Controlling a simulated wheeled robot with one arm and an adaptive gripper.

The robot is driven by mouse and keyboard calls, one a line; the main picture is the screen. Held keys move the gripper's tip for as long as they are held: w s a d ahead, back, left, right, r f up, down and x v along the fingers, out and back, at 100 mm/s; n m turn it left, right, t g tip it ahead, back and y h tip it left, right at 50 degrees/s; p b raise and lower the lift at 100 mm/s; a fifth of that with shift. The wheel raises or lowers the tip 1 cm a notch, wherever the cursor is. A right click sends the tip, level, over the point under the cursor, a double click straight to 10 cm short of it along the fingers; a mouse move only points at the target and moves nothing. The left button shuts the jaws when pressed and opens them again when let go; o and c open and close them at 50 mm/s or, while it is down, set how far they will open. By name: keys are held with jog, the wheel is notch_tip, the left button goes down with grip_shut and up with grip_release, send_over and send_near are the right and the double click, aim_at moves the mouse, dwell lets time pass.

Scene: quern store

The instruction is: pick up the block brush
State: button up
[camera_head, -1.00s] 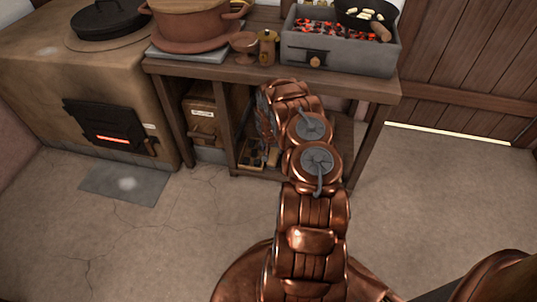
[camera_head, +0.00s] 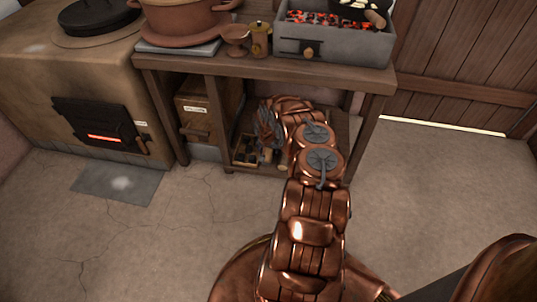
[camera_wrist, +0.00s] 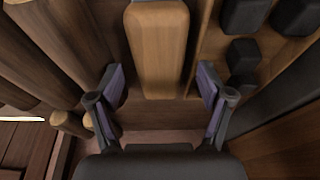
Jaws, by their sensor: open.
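A pale wooden block with rounded edges, which looks like the block brush (camera_wrist: 158,50), shows at the top middle of the wrist view. No bristles can be made out. My gripper (camera_wrist: 162,86) is open and empty, with one finger pad to each side of the block's near end; how deep the block sits between the pads is hard to tell. In the head view my gripper (camera_head: 268,128) is under the table top at the lower shelf, partly hidden by my arm. I cannot pick out the brush for certain there.
In the wrist view, wooden rods (camera_wrist: 70,122) lie to the left and a wooden tray (camera_wrist: 210,55) with several dark blocks is at the right. The table (camera_head: 225,66) stands over the shelf. A charcoal grill (camera_head: 340,45) with glowing coals stands on top.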

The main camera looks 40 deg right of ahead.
jog(key=shift+f, duration=0.1)
jog(key=c, duration=1.3)
